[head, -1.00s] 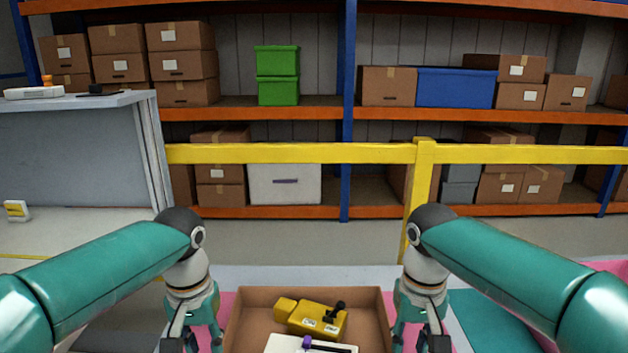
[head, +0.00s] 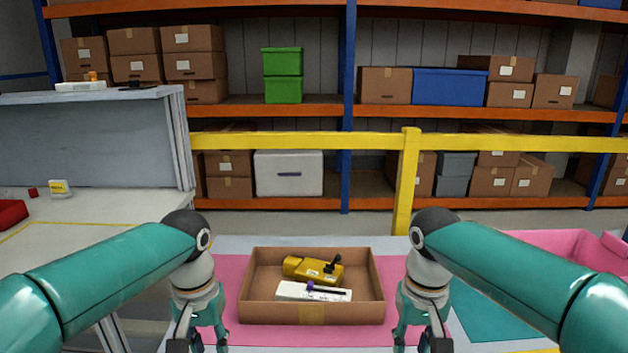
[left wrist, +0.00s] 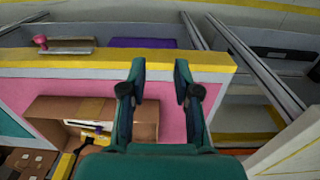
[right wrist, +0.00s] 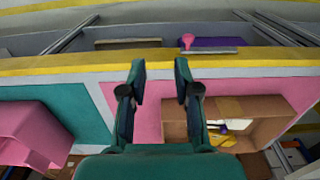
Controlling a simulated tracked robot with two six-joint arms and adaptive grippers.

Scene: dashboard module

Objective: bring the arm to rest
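My left gripper (head: 196,342) hangs at the bottom of the head view, left of an open cardboard box (head: 312,313). In the left wrist view its two fingers (left wrist: 159,78) stand apart with nothing between them. My right gripper (head: 420,342) hangs to the right of the box in the head view. In the right wrist view its fingers (right wrist: 159,78) are also apart and empty. Both arms are bent and roughly mirror each other. The box holds a yellow module (head: 313,269) with a black lever and a white part (head: 290,291) with a purple knob.
The box stands on a pink mat (head: 232,277). A teal mat (head: 487,312) and a pink bin (head: 562,255) are to the right. A side table (head: 110,207) with a red tray (head: 10,213) is at left. A yellow rail (head: 290,140) and shelves stand behind.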

